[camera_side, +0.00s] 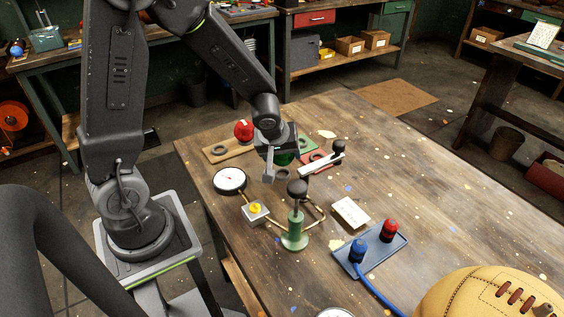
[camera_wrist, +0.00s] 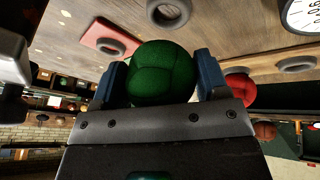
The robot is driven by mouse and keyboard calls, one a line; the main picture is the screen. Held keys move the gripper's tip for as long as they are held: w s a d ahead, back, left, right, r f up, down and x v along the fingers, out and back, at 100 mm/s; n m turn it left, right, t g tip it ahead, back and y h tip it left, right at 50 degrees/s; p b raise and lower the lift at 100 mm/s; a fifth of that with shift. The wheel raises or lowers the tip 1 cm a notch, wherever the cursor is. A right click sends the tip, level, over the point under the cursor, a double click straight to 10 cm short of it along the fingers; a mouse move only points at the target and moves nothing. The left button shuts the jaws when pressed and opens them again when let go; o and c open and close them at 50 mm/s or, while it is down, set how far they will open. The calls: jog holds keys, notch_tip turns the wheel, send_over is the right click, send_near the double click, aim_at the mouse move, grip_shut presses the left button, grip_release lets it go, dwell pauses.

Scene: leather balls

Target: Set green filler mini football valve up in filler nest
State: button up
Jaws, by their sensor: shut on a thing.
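The green mini football (camera_wrist: 163,75) is between the two blue fingers of my gripper (camera_wrist: 163,82) in the wrist view. My gripper is shut on it and holds it above the table. In the side view the green ball (camera_side: 284,158) shows partly behind my gripper (camera_side: 277,156). I cannot make out its valve. A dark ring seat (camera_wrist: 168,12) at the top of the wrist view may be the filler nest; I cannot be sure. The green filler pump (camera_side: 295,230) with a black knob stands upright in front of my gripper in the side view.
A red ball (camera_side: 243,130) sits on a wooden board at the back left. A red board (camera_wrist: 92,34) bears a ring. A gauge (camera_side: 229,180), yellow-button box (camera_side: 256,211), card (camera_side: 351,213) and blue tray (camera_side: 348,268) surround the pump. A tan ball (camera_side: 490,300) is front right.

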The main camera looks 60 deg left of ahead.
aim_at(282, 163)
jog(key=shift+f, duration=1.65)
jog(key=shift+f, duration=0.1)
jog(key=o, duration=1)
jog(key=shift+c, duration=0.2)
jog(key=s+d+r+m+h, duration=0.1)
jog(key=s+d+r+m, duration=0.2)
jog(key=r, duration=0.4)
jog(key=s+d+r+m+t, duration=0.1)
jog(key=s+d+r+m, duration=0.2)
jog(key=s+r, duration=0.4)
jog(key=s+d+r+m+h, duration=0.1)
jog(key=s+d+r+m, duration=0.2)
jog(key=s+r+m, duration=0.2)
jog(key=shift+s+r+m+h, duration=0.3)
jog(key=shift+s+r, duration=0.1)
jog(key=shift+r, duration=1.1)
